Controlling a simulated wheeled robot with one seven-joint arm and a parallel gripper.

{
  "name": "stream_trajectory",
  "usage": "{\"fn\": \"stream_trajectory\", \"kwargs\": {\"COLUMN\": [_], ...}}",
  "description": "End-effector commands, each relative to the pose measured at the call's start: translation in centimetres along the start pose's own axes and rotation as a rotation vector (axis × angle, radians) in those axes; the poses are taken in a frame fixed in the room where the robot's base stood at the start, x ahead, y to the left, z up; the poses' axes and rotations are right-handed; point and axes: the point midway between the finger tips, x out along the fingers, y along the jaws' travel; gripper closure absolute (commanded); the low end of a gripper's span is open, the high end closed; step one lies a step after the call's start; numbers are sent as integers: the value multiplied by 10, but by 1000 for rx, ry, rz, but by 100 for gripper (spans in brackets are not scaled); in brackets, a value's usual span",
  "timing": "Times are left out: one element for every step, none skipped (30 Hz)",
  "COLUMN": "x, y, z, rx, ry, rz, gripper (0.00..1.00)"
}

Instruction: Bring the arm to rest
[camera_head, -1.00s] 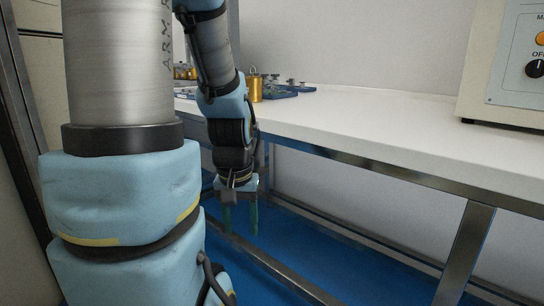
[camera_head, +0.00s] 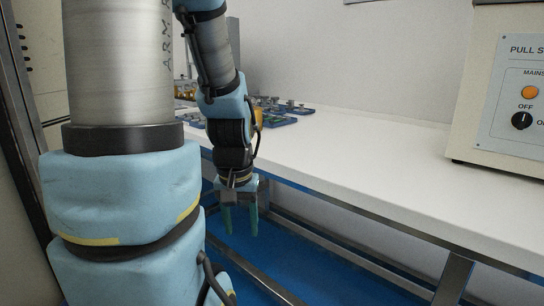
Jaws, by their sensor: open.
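My gripper (camera_head: 240,221) hangs from my folded arm and points down, with its two greenish fingers apart and nothing between them. It is in front of the white bench's front edge, at a height below the benchtop and above the blue floor. My arm stands large at the left of the view and hides part of the bench behind it.
The white bench (camera_head: 350,165) runs from back left to right on a metal frame. Blue trays (camera_head: 275,120) with small parts and a partly hidden brass-coloured piece (camera_head: 259,117) sit at its far end. A cream machine (camera_head: 500,80) stands at right. Blue floor (camera_head: 235,258) lies below.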

Motion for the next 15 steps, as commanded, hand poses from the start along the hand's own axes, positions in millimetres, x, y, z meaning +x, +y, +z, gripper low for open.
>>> {"fn": "stream_trajectory", "kwargs": {"x": [-36, -45, -58, -67, -76, -89, -98, -108, -120, -130, -139, -151, -161, -170, -183], "y": [0, 0, 0, 0, 0, 0, 0, 0, 0, 0, 0, 0, 1, 1, 1], "z": [-5, -6, -8, -9, -11, -12, -14, -15, -17, -18, -20, -21, -22, -24, -26], "rx": [0, 0, 0, 0, 0, 0, 0, 0, 0, 0, 0, 0, 0, 0, 0], "ry": [0, 0, 0, 0, 0, 0, 0, 0, 0, 0, 0, 0, 0, 0, 0], "rz": [0, 0, 0, 0, 0, 0, 0, 0, 0, 0, 0, 0, 0, 0, 0], "gripper": [44, 44, 44, 44, 44, 44, 44, 44, 44, 44, 44, 44, 44, 44, 44]}}
